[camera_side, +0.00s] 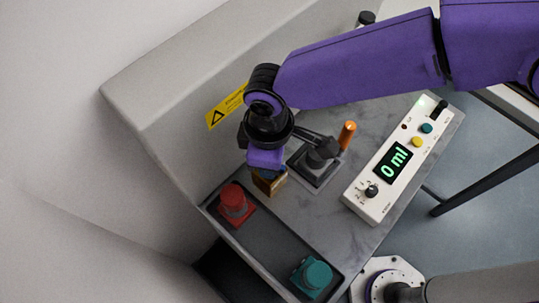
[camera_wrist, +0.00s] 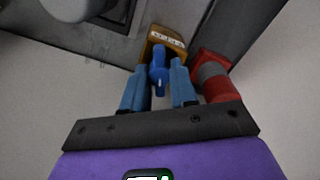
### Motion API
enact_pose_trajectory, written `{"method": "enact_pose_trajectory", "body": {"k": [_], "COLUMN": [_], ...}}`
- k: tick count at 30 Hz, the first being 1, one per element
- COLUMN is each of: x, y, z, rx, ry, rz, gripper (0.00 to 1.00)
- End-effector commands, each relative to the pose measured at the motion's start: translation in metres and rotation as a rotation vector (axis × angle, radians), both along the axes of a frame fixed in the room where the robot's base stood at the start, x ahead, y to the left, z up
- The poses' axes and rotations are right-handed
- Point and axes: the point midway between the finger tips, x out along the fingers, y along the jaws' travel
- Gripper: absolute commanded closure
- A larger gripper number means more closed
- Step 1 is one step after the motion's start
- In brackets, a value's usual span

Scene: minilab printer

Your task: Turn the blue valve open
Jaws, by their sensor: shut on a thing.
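The blue valve (camera_wrist: 158,72) shows in the wrist view as a blue handle in front of a brass-coloured block (camera_wrist: 164,38) with a pale label. My gripper (camera_wrist: 161,68) has one blue finger on each side of the handle and is shut on it. In the side view the brass block (camera_side: 270,184) stands just under my gripper (camera_side: 264,170). The valve handle itself is hidden there behind my gripper.
A red knob (camera_side: 235,202) stands close to the block, and a teal knob (camera_side: 312,276) is at the tray's front end. To the right are a black base with an orange-tipped lever (camera_side: 347,134) and a white control box (camera_side: 375,205) reading "0 ml".

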Motion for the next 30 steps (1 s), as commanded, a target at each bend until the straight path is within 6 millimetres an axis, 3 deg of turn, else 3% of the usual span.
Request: {"method": "enact_pose_trajectory", "body": {"k": [15, 30], "x": [0.0001, 0.0002], "y": [0.0007, 0.0009], "z": [0.0012, 0.0014], "rx": [0.001, 0.002], "ry": [0.0, -0.001], "rz": [-0.346, -0.416], "gripper": [1.0, 1.0]}}
